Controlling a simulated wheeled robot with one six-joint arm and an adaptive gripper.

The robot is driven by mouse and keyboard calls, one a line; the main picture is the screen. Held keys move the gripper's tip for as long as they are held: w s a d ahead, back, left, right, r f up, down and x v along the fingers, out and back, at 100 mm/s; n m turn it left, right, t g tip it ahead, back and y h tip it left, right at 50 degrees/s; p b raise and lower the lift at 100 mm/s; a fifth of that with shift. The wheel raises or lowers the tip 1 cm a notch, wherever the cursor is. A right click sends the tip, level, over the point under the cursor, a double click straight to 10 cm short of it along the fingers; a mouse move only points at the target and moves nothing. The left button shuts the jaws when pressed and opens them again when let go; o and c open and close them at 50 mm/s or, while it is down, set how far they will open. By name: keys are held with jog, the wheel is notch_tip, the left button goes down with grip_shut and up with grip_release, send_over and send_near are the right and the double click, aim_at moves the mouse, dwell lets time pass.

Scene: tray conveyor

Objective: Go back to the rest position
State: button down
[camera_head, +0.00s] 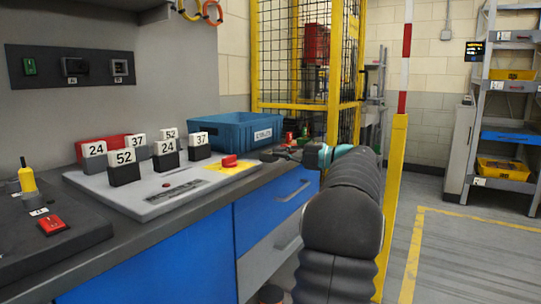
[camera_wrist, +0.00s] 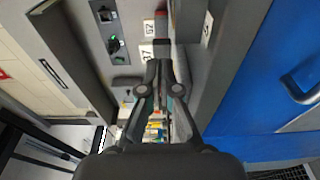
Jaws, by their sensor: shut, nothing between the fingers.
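My gripper (camera_head: 270,155) is at the far end of my arm in the head view, near the right end of the counter (camera_head: 226,190), in front of the blue bin. It points left. In the wrist view my gripper (camera_wrist: 158,66) has its fingers together with nothing held between them. The head view does not show whether it touches anything; it appears to be over the counter's edge.
A grey panel (camera_head: 135,204) on the counter bears black blocks with number cards and a red button (camera_head: 229,161). A blue bin (camera_head: 240,129) stands behind. A yellow post (camera_head: 392,210) and mesh cage (camera_head: 290,60) stand close by. Floor at right is clear.

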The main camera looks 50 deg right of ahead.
jog(key=shift+d, duration=0.55)
